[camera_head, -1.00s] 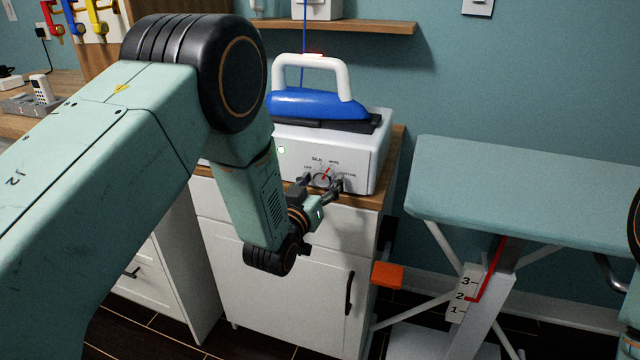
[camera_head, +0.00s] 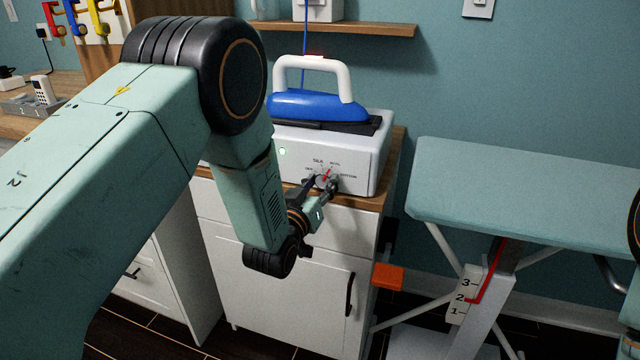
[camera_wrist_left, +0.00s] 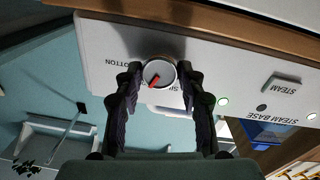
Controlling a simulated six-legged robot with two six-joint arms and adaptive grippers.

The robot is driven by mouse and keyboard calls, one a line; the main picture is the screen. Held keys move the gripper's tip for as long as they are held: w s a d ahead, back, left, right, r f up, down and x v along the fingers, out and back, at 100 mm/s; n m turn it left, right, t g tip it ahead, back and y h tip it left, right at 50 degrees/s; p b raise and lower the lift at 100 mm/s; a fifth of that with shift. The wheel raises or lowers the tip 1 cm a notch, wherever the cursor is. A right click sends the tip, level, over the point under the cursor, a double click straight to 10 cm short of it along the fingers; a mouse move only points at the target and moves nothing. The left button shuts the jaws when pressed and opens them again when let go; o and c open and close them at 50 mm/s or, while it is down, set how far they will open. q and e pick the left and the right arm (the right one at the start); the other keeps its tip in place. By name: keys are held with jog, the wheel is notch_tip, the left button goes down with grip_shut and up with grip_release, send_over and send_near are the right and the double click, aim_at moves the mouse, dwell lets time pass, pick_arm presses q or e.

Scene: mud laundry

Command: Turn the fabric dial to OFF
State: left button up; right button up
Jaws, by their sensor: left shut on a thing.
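The round fabric dial (camera_wrist_left: 158,73) is on the front of the white steam base (camera_head: 368,160). It has a silver rim and a red pointer. In the head view its pointer slants up and right, toward the WOOL label; SILK is left of that and COTTON lower right. My left gripper (camera_head: 322,184) is at the dial, its two dark fingers shut on the dial's sides. The left wrist view shows the panel upside down, with the fingers on either side of the dial and partly hiding the labels. My right gripper is not in view.
A blue iron (camera_head: 315,104) with a white handle sits on the steam base. The base stands on a wood-topped white cabinet (camera_head: 275,300). A STEAM button (camera_wrist_left: 282,85) is on the same panel. An ironing board (camera_head: 520,190) stands to the right, and a shelf (camera_head: 370,28) is above.

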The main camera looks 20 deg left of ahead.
pick_arm(q)
jog(key=n+p, duration=0.1)
jog(key=n, duration=0.3)
jog(key=shift+n, duration=0.4)
jog(key=n+p, duration=0.2)
jog(key=n, duration=0.3)
jog(key=n+p, duration=0.1)
jog(key=n, duration=0.4)
jog(key=shift+f, duration=0.1)
jog(key=n+p, duration=0.1)
jog(key=n, duration=0.4)
jog(key=shift+f+y+p, duration=0.1)
jog(key=shift+y+p, duration=0.2)
jog(key=o, duration=1.2)
